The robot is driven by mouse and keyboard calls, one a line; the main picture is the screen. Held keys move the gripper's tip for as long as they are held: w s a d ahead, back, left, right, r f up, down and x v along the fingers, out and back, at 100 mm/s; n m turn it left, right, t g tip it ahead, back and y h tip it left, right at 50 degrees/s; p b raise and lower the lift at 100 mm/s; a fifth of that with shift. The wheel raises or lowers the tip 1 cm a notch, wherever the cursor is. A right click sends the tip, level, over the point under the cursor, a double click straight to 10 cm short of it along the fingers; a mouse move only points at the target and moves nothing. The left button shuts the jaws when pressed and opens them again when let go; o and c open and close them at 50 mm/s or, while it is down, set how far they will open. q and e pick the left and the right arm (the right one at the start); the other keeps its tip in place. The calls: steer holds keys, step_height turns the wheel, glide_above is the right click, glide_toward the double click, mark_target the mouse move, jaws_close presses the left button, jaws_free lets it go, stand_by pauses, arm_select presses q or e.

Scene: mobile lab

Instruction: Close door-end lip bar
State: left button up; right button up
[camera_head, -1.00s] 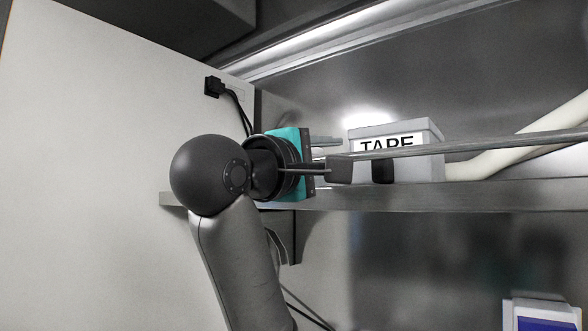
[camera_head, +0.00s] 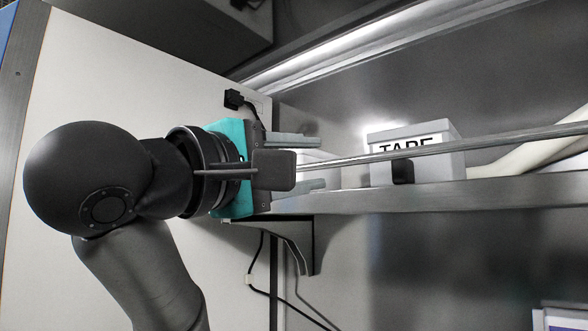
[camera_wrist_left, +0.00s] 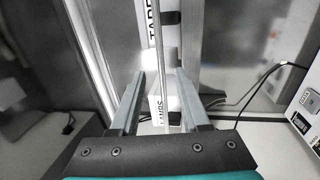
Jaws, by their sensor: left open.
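The lip bar (camera_head: 480,145) is a thin metal rod running along the front of the shelf, in front of the TAPE box. Its left end disappears behind a dark block at my left gripper (camera_head: 312,160). In the left wrist view the bar (camera_wrist_left: 160,60) runs lengthwise between the fingers of the left gripper (camera_wrist_left: 158,82), with a gap on both sides. The gripper is open and points right along the shelf. The dark block hides part of it in the head view. Contact between bar and gripper cannot be told. My right gripper is not in view.
The metal shelf (camera_head: 500,194) carries the white TAPE box (camera_head: 445,160) and a smaller white box (camera_wrist_left: 157,108) behind the fingers. A bracket (camera_head: 300,240) stands below the shelf. A black plug (camera_head: 233,99) and cables are on the pale wall panel (camera_head: 120,80). A pale tube lies at the right.

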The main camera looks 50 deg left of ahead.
arm_select(q)
steer(key=shift+s+d+f, duration=0.1)
steer(key=shift+s+f, duration=0.05)
steer(key=shift+s, duration=0.8)
